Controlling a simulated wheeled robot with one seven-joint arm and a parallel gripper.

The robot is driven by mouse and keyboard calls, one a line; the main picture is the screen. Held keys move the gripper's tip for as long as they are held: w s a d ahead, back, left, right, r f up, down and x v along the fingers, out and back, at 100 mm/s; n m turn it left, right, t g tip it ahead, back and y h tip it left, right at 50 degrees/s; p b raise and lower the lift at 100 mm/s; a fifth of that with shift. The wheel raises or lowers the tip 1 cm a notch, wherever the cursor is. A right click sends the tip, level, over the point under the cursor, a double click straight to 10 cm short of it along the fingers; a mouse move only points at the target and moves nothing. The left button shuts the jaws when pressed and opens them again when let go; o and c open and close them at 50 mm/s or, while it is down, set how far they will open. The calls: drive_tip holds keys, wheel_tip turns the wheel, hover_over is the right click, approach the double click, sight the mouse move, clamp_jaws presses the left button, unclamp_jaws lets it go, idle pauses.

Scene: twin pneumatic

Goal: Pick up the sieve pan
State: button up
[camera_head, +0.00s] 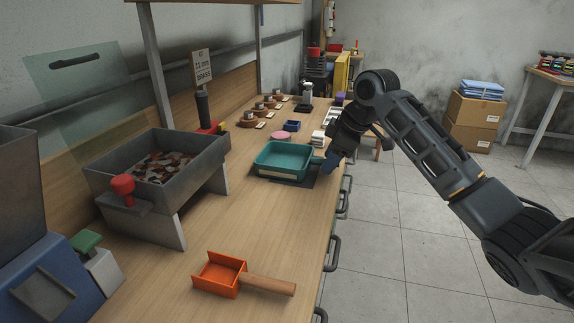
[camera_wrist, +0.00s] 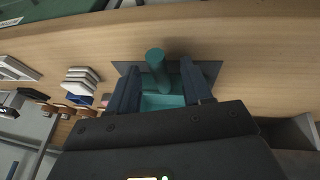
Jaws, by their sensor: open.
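The sieve pan (camera_head: 284,157) is a teal rectangular pan lying on a dark mat (camera_head: 302,182) on the wooden bench. Its short teal handle points right, toward my gripper (camera_head: 328,164). In the wrist view, the round handle (camera_wrist: 157,66) stands out between the two fingers of my gripper (camera_wrist: 160,68). The fingers are apart, one on each side of the handle, with visible gaps. Part of the pan (camera_wrist: 162,101) shows between them; the rest is hidden behind my gripper body.
An orange scoop (camera_head: 219,273) with a wooden handle lies at the bench front. A grey bin (camera_head: 196,156) of mixed pieces stands left of the pan. White blocks (camera_head: 318,138) and a small blue box (camera_head: 292,125) sit beyond the pan. Bench between pan and scoop is clear.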

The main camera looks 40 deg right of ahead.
drive_tip(key=shift+w+f, duration=0.1)
drive_tip(key=shift+f, duration=0.15)
drive_tip(key=shift+c, duration=0.4)
clamp_jaws()
